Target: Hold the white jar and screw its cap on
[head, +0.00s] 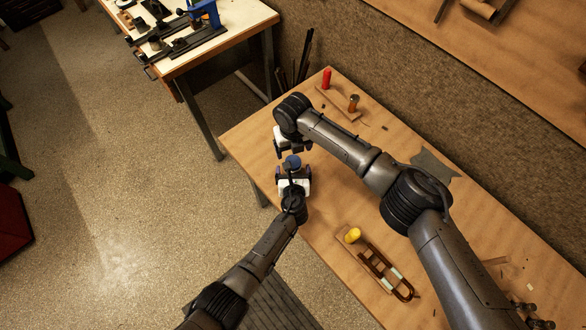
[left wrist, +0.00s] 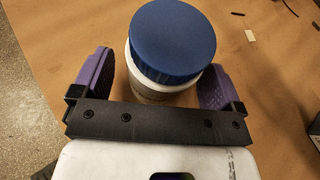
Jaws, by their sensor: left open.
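The white jar (left wrist: 160,92) stands upright on the table with its blue cap (left wrist: 173,38) sitting on its mouth. How tightly the cap is screwed on I cannot tell. My left gripper (left wrist: 158,85) is open, its purple fingers on either side of the jar, with a gap visible at each side. In the head view, the blue cap (head: 292,162) shows just beyond my left gripper (head: 293,174), and the jar body is mostly hidden. My right gripper (head: 290,151) is just behind the cap, partly hidden by its own arm; its jaw opening is unclear.
A board with a red-handled tool (head: 326,78) and a wooden-handled one (head: 353,103) lies at the back. A tray with a yellow-handled tool (head: 353,235) lies nearer, right of my left arm. The table's left edge is close to the jar.

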